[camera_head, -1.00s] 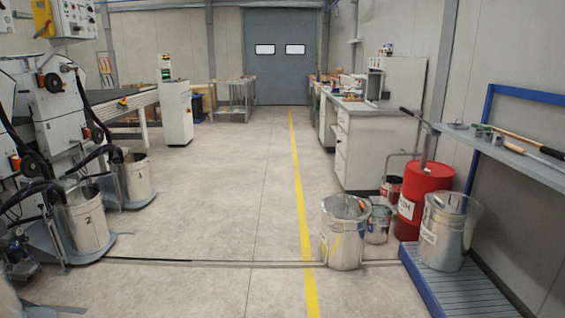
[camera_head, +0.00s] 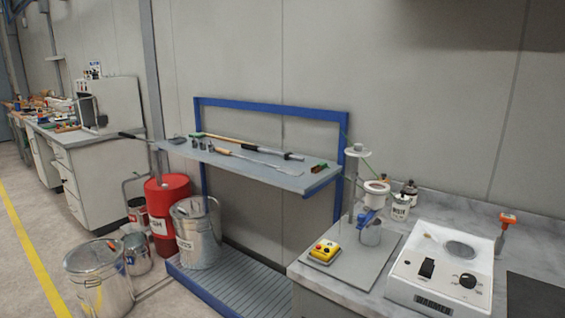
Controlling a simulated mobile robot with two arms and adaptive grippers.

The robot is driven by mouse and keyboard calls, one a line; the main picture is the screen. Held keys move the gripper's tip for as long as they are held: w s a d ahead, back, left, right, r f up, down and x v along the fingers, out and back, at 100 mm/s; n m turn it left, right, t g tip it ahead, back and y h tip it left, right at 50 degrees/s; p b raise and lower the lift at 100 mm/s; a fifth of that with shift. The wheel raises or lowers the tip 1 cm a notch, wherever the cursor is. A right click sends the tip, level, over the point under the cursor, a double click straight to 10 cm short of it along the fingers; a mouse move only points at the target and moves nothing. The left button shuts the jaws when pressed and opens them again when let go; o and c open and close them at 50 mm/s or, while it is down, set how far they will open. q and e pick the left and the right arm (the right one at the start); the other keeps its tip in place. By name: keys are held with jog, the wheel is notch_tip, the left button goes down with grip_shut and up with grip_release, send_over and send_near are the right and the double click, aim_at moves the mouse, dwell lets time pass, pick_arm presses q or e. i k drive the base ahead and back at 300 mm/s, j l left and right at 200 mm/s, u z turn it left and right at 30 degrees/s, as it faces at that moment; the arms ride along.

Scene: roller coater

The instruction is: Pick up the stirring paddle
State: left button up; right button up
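No gripper of mine shows in the head view. Several long tools lie on a grey shelf (camera_head: 225,163) in a blue frame by the wall. One has an orange-brown handle and a thin metal shaft (camera_head: 258,160) ending near the shelf's front right. Behind it lies a longer tool with a wooden handle (camera_head: 232,140) and a grey end. I cannot tell for sure which of these is the stirring paddle.
At right, a counter holds a stirrer stand (camera_head: 357,185) and a white warmer (camera_head: 441,270). Floor is free at far left.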

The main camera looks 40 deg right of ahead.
aim_at(284, 170)
jog(key=z, duration=1.1)
